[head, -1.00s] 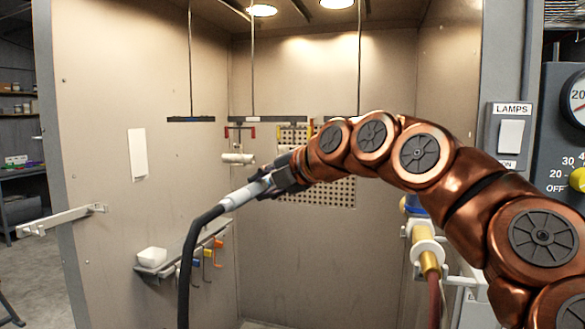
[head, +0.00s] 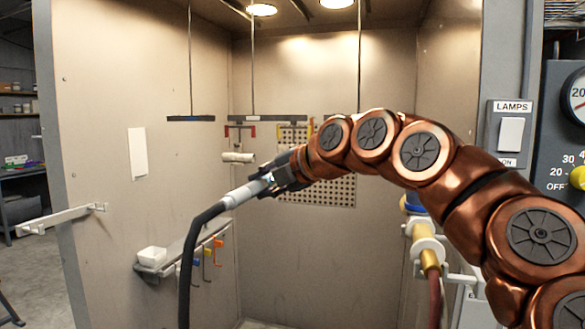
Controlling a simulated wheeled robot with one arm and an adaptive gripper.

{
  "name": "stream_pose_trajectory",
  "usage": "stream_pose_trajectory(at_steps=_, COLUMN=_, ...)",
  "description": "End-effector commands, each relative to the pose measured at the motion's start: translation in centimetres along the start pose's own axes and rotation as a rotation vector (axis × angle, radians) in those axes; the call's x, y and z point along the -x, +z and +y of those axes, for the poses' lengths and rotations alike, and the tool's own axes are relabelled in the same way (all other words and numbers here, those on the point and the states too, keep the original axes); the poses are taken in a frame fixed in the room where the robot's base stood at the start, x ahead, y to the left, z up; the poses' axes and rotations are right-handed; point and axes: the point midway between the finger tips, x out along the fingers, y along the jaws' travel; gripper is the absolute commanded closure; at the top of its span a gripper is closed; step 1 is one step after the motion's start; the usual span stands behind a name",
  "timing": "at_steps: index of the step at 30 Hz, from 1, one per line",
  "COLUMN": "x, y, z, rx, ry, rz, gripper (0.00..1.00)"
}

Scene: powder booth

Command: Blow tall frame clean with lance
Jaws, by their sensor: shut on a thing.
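My gripper (head: 278,183) is at the end of my copper arm, inside the booth. It is shut on a lance (head: 243,194) with a pale grey body, seen from its hose end. A black hose (head: 190,255) hangs from the lance's near end down to the lower picture edge. The lance's far end is hidden behind my gripper. I cannot pick out the tall frame with certainty. Thin rods with dark crossbars (head: 190,118) hang in the booth, and red-ended brackets (head: 240,127) show farther back.
A perforated panel (head: 320,190) is on the back wall. A ledge (head: 190,240) with a white bowl (head: 152,256) and coloured hooks runs along the left wall. A yellow-and-white fitting with a red hose (head: 428,250) is at right, near the lamp switch (head: 510,134).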

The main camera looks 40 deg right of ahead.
Motion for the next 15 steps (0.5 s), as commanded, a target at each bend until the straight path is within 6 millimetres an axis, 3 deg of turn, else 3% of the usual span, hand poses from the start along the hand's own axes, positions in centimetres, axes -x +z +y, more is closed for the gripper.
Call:
stream_pose_trajectory(at_steps=9, x=-0.1, y=0.2, z=0.1, rx=0.0, ry=0.001, rz=-0.001, gripper=0.88)
stream_pose_trajectory(at_steps=15, x=-0.6, y=1.7, z=0.2, rx=-0.001, ry=0.002, rz=-0.001, gripper=0.88)
